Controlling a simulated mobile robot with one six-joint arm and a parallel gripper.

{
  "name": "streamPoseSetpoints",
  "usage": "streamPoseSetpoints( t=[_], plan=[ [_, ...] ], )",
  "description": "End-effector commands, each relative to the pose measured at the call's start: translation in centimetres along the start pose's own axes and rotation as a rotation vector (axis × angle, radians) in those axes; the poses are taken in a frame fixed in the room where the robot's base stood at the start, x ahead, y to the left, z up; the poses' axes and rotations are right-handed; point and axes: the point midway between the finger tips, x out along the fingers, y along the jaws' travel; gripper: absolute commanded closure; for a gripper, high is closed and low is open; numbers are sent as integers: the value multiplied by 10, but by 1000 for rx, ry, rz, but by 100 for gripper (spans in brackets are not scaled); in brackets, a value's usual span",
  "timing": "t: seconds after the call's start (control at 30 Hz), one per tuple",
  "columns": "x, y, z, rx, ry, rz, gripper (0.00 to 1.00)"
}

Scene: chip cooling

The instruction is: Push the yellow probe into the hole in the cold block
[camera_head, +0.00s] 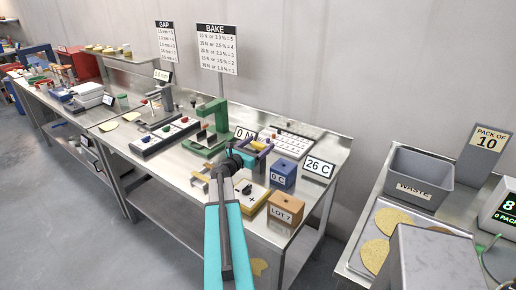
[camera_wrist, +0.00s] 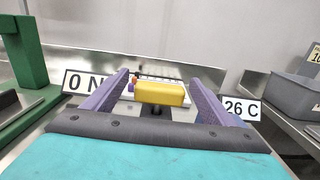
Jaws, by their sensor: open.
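My gripper (camera_head: 262,146) is at the back of the middle bench, with its purple fingers apart. The yellow probe (camera_wrist: 160,93) lies across the space between the fingers in the wrist view, with a narrow gap on either side. In the head view the probe shows only as a small yellow patch at the fingers, partly hidden. A blue block marked 0 C (camera_head: 283,174), which looks like the cold block, stands on the bench to the right of and nearer than my gripper. Its hole cannot be made out.
A green press (camera_head: 214,125) stands left of my gripper. A white tray (camera_head: 290,142) lies behind. A grey waste bin (camera_head: 420,178) is on the separate right bench.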

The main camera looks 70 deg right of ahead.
Motion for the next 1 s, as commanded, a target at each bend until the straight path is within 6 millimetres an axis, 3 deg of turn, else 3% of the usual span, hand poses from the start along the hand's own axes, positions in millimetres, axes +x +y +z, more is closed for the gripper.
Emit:
streamPoseSetpoints(
  t=[0.5,0.53,0.8,1.0],
  plan=[
    [0,0,0,0,0,1,22],
    [-1,0,0,0,0,1,24],
    [-1,1,0,0,0,1,66],
    [-1,1,0,0,0,1,66]
  ],
)
